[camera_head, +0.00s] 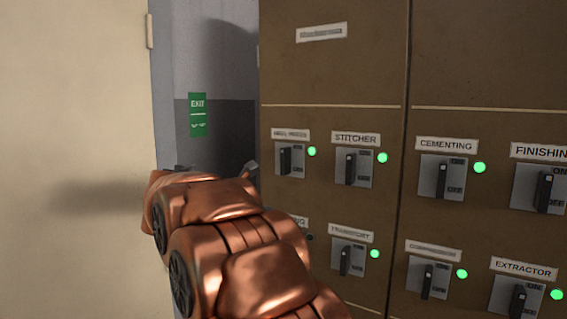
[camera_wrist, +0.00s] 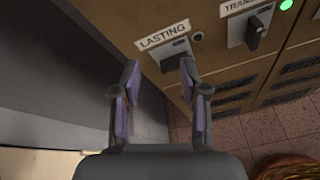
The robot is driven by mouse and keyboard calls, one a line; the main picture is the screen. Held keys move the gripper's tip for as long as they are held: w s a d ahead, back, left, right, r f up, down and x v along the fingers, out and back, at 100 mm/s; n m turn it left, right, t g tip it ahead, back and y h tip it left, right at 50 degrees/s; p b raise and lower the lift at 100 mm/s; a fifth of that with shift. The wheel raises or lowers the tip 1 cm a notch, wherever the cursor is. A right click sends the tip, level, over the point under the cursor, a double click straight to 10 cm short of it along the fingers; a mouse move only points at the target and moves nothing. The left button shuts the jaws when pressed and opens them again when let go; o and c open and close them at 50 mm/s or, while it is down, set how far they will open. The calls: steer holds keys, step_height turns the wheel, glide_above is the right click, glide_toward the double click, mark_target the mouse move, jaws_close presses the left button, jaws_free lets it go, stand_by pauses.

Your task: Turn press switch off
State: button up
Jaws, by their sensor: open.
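The press switch (camera_head: 285,160) is a black lever on a grey plate under a label that seems to read HEEL PRESS. Its lever stands roughly upright, and the green lamp (camera_head: 312,151) beside it is lit. In the wrist view my gripper (camera_wrist: 160,64) is open and empty, its two fingers spread below the LASTING label (camera_wrist: 163,38). The LASTING switch plate (camera_wrist: 175,54) shows partly between and beyond the fingertips. The press switch is not visible in the wrist view. In the head view my copper arm hides most of the gripper and the LASTING switch.
Neighbouring switches are STITCHER (camera_head: 351,167), TRANSPORT (camera_head: 346,260), CEMENTING (camera_head: 442,178) and others, with green lamps lit. The LASTING lamp (camera_wrist: 197,36) is dark. A pale wall (camera_head: 75,120) stands left. A wicker-like object (camera_wrist: 287,168) sits on the tiled floor.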

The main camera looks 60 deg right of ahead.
mark_target(282, 155)
steer(key=w+d+r+n+h, duration=0.2)
steer(key=d+r+n+h, duration=0.2)
steer(key=d+r, duration=0.5)
steer(key=shift+w+d+r+p, duration=0.1)
steer(key=shift+d+r+p, duration=0.15)
steer(key=shift+d, duration=0.85)
steer(key=shift+w+d+r+p, duration=0.1)
steer(key=shift+d+r+p, duration=0.15)
steer(key=shift+d, duration=0.9)
steer(key=shift+d+r+p, duration=0.15)
steer(key=shift+d+p, duration=0.2)
steer(key=shift+d, duration=0.75)
jaws_close()
